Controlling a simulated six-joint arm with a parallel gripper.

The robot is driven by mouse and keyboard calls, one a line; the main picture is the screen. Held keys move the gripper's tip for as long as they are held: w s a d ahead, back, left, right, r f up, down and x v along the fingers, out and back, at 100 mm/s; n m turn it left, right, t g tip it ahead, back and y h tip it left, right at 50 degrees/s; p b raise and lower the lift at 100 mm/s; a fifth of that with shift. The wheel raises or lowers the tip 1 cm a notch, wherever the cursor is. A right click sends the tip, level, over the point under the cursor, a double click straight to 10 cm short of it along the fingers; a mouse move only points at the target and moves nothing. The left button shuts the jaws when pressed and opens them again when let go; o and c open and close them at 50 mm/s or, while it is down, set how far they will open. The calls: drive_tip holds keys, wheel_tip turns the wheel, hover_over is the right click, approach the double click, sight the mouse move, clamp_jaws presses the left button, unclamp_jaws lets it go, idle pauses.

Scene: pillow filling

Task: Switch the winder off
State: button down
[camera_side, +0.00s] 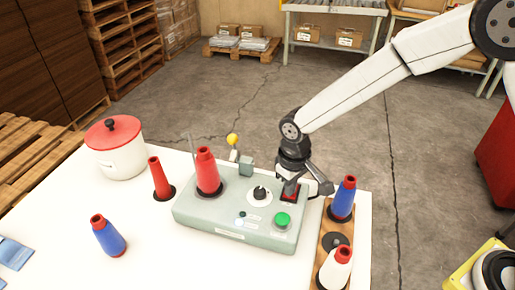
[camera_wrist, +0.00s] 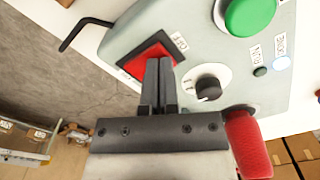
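The winder (camera_side: 222,232) is a pale grey-green box on the white table, with a red cone (camera_side: 207,172) standing on it. Its red switch (camera_side: 285,197) sits in a dark frame at the back right of its top. The switch also shows in the wrist view (camera_wrist: 138,66). Beside it are a black knob (camera_side: 260,193) and a green button (camera_side: 283,219). My gripper (camera_side: 290,186) points down at the switch. Its fingers (camera_wrist: 158,62) are together and empty, their tips over the red switch; I cannot tell whether they touch it.
A wooden rack (camera_side: 323,253) at the right holds a blue cone (camera_side: 343,200) and a white cone (camera_side: 335,268). Left are a red-lidded white pot (camera_side: 121,160), another red cone (camera_side: 160,178) and a tilted blue cone (camera_side: 109,238). A yellow ball (camera_side: 232,139) stands behind the winder.

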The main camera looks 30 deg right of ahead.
idle(0.4)
drive_tip(key=shift+r, duration=3.45)
drive_tip(key=s+d+m+t, duration=0.1)
drive_tip(key=s+d, duration=0.5)
drive_tip(key=d, duration=0.3)
drive_tip(key=s+d+f+m+t, duration=0.1)
drive_tip(key=s+d+m, duration=0.1)
drive_tip(key=s+d, duration=0.4)
drive_tip(key=d, duration=0.2)
drive_tip(key=shift+s+d+t, duration=0.3)
drive_tip(key=shift+s+d, duration=0.05)
